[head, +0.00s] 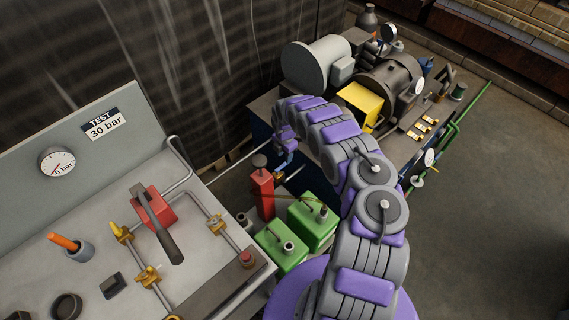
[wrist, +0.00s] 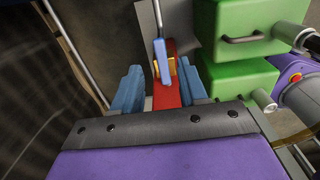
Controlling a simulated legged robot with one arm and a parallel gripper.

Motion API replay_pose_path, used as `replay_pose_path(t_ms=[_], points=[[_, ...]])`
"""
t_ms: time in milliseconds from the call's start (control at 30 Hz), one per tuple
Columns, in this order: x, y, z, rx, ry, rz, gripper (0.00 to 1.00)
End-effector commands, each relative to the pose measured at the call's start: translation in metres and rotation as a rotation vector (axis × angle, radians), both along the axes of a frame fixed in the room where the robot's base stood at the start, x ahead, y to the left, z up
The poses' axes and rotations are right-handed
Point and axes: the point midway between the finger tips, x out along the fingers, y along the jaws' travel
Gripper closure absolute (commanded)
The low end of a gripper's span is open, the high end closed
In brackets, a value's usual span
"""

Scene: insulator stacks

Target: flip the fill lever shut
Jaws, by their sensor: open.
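A lever with a blue grip (wrist: 161,52) and a brass-yellow fitting (wrist: 172,68) sits at a red upright body (wrist: 167,96) in the wrist view. I take it to be the fill lever. The red body (head: 262,192) also shows in the head view, with a small brass part (head: 278,176) beside its top. My gripper (wrist: 162,88) is open, with one blue finger on each side of the red body. The lever lies ahead of the fingertips, and contact is not visible. In the head view my gripper (head: 284,156) is small and partly hidden by my arm.
Green canisters (head: 312,222) stand close to the red body; they also fill the right of the wrist view (wrist: 245,35). A grey test bench (head: 100,220) with gauge and valves is at left. Motor machinery (head: 390,85) is at upper right. Open floor lies at right.

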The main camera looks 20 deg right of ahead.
Motion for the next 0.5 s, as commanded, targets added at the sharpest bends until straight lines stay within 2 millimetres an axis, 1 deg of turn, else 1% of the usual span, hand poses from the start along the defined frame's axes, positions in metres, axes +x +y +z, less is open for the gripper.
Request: replay_pose_path(t_ms=[33,100,200,333,500], points=[[-0.001,0.001,-0.013,0.002,0.002,0.0,0.57],[-0.001,0.002,-0.024,0.002,0.003,0.0,0.57],[-0.001,0.002,-0.037,0.002,0.003,0.001,0.57],[-0.001,0.001,-0.045,0.001,0.001,0.0,0.57],[-0.001,0.0,-0.048,0.0,0.001,0.0,0.57]])
